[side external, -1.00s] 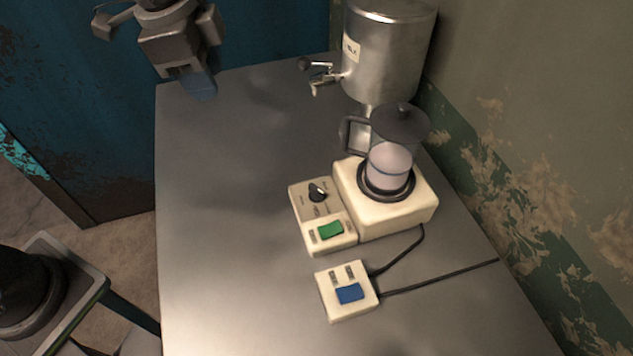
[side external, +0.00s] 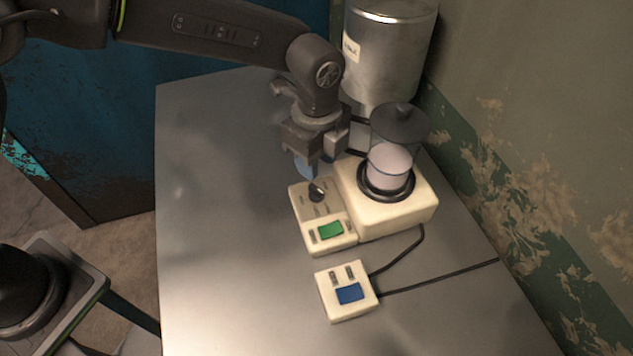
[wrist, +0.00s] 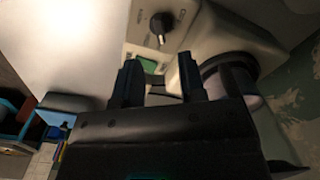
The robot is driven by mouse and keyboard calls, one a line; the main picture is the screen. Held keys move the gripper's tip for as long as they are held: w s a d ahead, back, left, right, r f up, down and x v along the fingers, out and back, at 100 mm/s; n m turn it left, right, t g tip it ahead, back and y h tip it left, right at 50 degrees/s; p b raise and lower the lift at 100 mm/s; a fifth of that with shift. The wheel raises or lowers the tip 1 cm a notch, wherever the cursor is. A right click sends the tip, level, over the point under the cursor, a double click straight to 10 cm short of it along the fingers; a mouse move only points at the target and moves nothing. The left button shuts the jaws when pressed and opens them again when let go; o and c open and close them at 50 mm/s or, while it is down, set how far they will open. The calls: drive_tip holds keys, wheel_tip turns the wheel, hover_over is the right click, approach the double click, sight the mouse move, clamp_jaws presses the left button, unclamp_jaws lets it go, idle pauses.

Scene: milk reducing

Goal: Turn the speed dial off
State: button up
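The speed dial (side external: 316,192) is a black knob with a light pointer mark on a cream control panel (side external: 344,242). In the wrist view the dial (wrist: 162,24) lies beyond the fingertips, near the top. My gripper (side external: 317,163) is just behind the dial in the side view, apparently above the panel's far edge and apart from the knob. In the wrist view my gripper (wrist: 160,76) has its two dark fingers spread with nothing between them. The dial's printed labels are too small to read.
A cream blender base (side external: 410,213) carries a jug (side external: 390,165) with pale liquid, close to the right of my gripper. A metal milk tank (side external: 390,50) stands behind. The table's left side is clear.

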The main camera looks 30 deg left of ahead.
sight(316, 188)
wheel_tip(316, 188, down, 7)
drive_tip(key=shift+f, duration=0.1)
drive_tip(key=shift+c, duration=0.4)
clamp_jaws()
